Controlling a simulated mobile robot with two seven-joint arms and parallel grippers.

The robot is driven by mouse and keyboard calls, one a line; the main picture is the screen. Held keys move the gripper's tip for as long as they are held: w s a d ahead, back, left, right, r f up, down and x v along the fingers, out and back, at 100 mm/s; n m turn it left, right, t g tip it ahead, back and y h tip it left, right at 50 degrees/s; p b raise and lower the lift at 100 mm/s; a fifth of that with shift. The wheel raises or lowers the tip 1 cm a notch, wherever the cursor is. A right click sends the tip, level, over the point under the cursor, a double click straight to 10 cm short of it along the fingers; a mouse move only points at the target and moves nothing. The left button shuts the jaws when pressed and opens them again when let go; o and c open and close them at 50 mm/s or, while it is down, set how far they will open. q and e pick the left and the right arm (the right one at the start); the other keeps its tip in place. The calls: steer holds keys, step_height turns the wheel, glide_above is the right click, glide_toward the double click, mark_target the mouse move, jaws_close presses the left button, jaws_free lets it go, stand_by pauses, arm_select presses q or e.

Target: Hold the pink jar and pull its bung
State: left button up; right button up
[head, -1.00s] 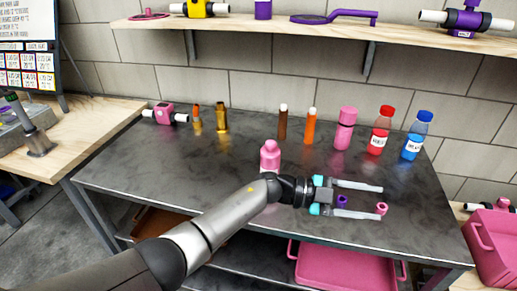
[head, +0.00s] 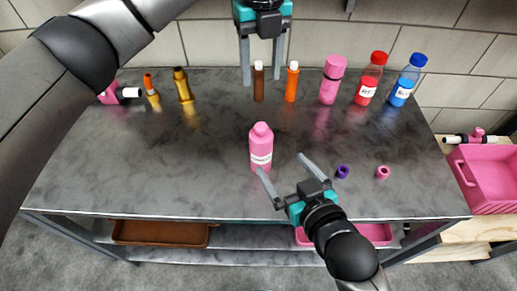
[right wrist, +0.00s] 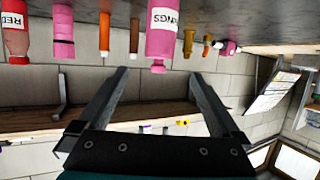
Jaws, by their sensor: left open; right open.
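The pink jar (head: 261,157) has a white label and stands upright near the middle of the dark table. Its pink bung (head: 261,130) is in its top. My right gripper (head: 281,165) is open, just right of the jar, with one finger overlapping the jar's lower part. In the right wrist view, which is upside down, the jar (right wrist: 162,32) shows beyond and between the open fingers (right wrist: 158,72). I cannot tell whether a finger touches it. My left gripper (head: 261,82) is open, fingers down, at the back, with the brown tube (head: 259,88) showing between its fingers.
An orange tube (head: 291,85), a pink capped cylinder (head: 331,82), a red bottle (head: 370,80) and a blue bottle (head: 406,82) line the back. Brass pieces (head: 183,86) stand left. A purple ring (head: 342,172) and pink ring (head: 382,172) lie right. The table's left front is clear.

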mark_target(265, 144)
steer(key=x, duration=1.3)
steer(key=shift+w+a+f, duration=0.1)
steer(key=shift+w+a, duration=0.1)
steer(key=shift+w, duration=0.05)
jaws_close()
stand_by(0.5)
arm_select(q)
steer(key=shift+o, duration=0.2)
